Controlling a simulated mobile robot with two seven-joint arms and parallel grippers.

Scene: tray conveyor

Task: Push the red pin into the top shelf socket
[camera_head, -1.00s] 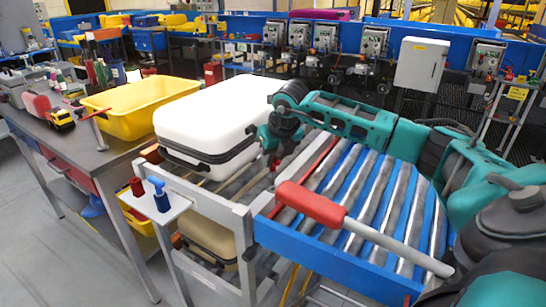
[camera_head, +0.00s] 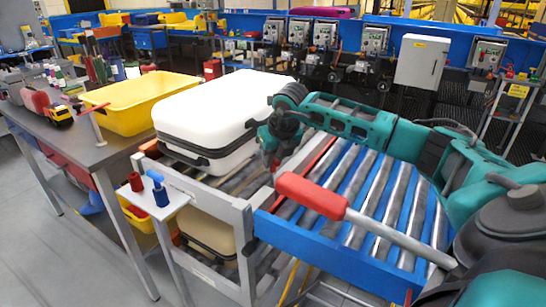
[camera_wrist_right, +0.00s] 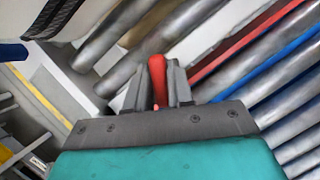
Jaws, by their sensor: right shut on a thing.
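My right gripper (camera_head: 272,158) hangs over the conveyor just right of the white suitcase. In the right wrist view its fingers (camera_wrist_right: 158,88) are shut on a red pin (camera_wrist_right: 157,72), whose rounded end sticks out past them over the rollers. In the head view the pin is too small and covered to make out well. I cannot tell a socket opening there. My left gripper is not in view.
The white suitcase (camera_head: 215,105) lies on the rollers close beside my right gripper. A red-handled lever (camera_head: 312,196) crosses above the blue conveyor edge (camera_head: 330,250). A yellow bin (camera_head: 130,122) sits on the left table. Rollers right of the gripper are clear.

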